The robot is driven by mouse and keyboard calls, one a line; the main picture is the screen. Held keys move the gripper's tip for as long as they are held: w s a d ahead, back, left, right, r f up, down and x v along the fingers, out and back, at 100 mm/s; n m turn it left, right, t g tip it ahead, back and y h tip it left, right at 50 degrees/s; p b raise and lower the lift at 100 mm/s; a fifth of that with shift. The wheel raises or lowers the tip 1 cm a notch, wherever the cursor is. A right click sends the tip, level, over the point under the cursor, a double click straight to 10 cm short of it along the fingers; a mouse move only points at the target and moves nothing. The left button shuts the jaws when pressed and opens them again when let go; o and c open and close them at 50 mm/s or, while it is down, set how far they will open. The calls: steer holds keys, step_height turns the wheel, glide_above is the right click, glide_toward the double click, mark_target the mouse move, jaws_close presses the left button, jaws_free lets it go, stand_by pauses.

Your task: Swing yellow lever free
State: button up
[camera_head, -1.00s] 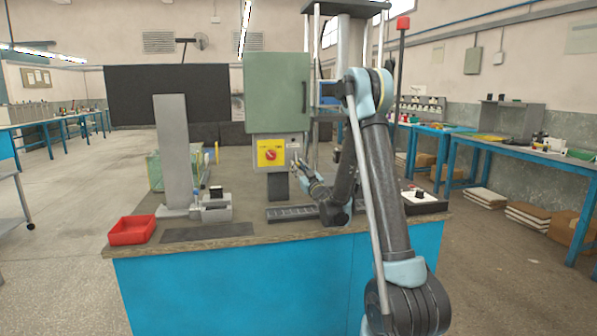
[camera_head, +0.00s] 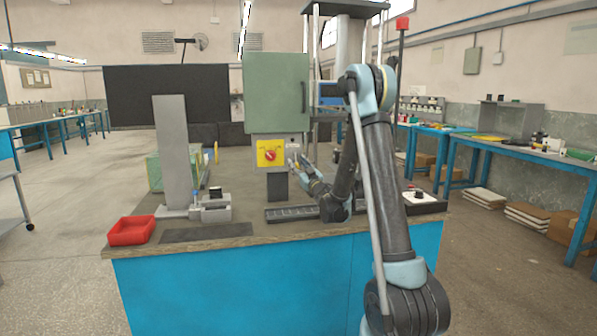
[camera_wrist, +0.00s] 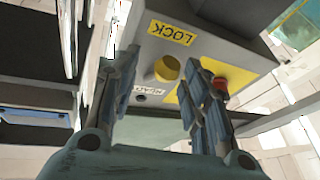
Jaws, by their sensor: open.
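In the wrist view, a yellow piece with a round end (camera_wrist: 167,69) sticks out from a grey box (camera_wrist: 205,50), near a yellow LOCK label (camera_wrist: 171,33). It looks like the yellow lever's end; the rest of its shape cannot be made out. My gripper (camera_wrist: 164,72) is open, with its fingers on either side of the yellow piece in the picture. Contact cannot be told. In the head view my gripper (camera_head: 299,163) is at the right side of the grey box below the green cabinet (camera_head: 276,93); the lever is too small to tell there.
A red knob (camera_head: 270,155) on a yellow plate sits left of my gripper. A grey upright plate (camera_head: 173,150), a red tray (camera_head: 131,231) and a slotted black strip (camera_head: 292,213) stand on the bench. A thin yellow bar (camera_head: 216,152) stands behind the upright plate.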

steer(key=shift+r, duration=4.2)
steer(key=shift+d, duration=0.1)
steer(key=shift+d+h, duration=0.35)
steer(key=shift+h, duration=0.05)
steer(key=s+d+m+h, duration=0.45)
steer(key=d+h, duration=0.25)
steer(key=d, duration=0.5)
steer(key=s+d+f+m+g+h, duration=0.4)
steer(key=s+d+f, duration=0.3)
steer(key=s+d, duration=0.4)
steer(key=s+f+g, duration=0.4)
steer(key=s+f, duration=0.2)
steer(key=s, duration=0.6)
steer(key=s+d+f+g, duration=0.1)
steer(key=s+f+g, duration=0.3)
steer(key=s, duration=0.9)
steer(key=s+d+f+g, duration=0.1)
steer(key=s+f+g, duration=0.3)
steer(key=s+f, duration=0.4)
steer(key=s, duration=0.5)
